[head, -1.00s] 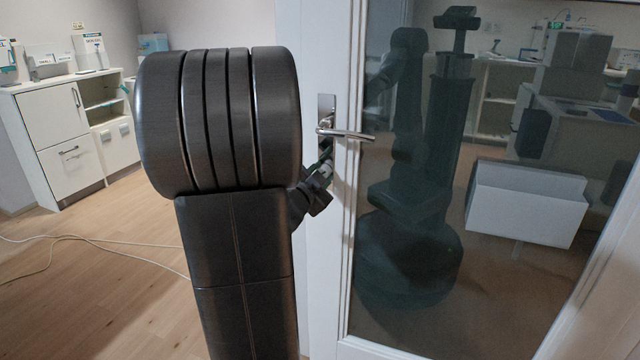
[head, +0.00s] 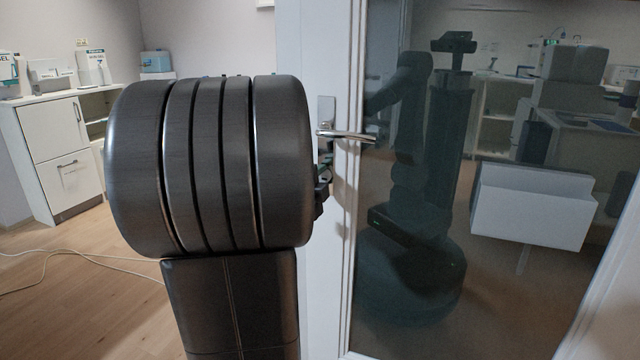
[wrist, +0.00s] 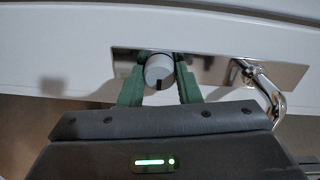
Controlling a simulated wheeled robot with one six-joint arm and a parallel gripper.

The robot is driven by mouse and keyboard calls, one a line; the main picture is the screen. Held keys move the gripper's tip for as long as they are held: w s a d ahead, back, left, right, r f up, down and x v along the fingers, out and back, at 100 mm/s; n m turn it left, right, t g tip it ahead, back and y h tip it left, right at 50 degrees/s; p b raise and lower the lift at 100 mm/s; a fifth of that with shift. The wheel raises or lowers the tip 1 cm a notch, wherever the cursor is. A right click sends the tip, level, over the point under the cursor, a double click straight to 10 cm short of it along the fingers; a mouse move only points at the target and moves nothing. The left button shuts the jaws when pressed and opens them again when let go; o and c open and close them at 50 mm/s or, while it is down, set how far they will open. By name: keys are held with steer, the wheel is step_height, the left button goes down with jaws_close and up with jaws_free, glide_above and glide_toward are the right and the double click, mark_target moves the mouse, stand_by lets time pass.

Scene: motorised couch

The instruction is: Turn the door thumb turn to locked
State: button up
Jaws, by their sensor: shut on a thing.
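The door (head: 318,235) is white-framed with a dark reflective glass panel. In the wrist view the thumb turn (wrist: 160,70) is a round silver knob with a dark slot mark near its lower edge. It sits on a shiny metal plate (wrist: 215,68). My gripper (wrist: 160,82) has green fingers shut around the knob, one on each side. The lever handle (wrist: 272,92) is on the same plate, to the right in the wrist view; it also shows in the head view (head: 345,135). In the head view my arm hides the thumb turn and most of the gripper.
The glass (head: 480,260) reflects my body and the room. A white cabinet (head: 50,150) with boxes on top stands at the left. A pale cable (head: 75,258) lies on the wooden floor, with open floor around it.

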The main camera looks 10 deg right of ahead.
stand_by(0.5)
steer(key=o, duration=1)
steer(key=shift+c, duration=0.2)
steer(key=p+v, duration=0.3)
steer(key=v, duration=1)
steer(key=shift+s+a, duration=0.2)
steer(key=shift+s, duration=0.15)
steer(key=shift+w+f, duration=0.1)
steer(key=b+x, duration=0.3)
steer(key=x, duration=0.9)
steer(key=shift+w+d, duration=0.2)
steer(key=shift+d, duration=0.05)
steer(key=shift+w+d, duration=0.3)
steer(key=shift+w, duration=0.15)
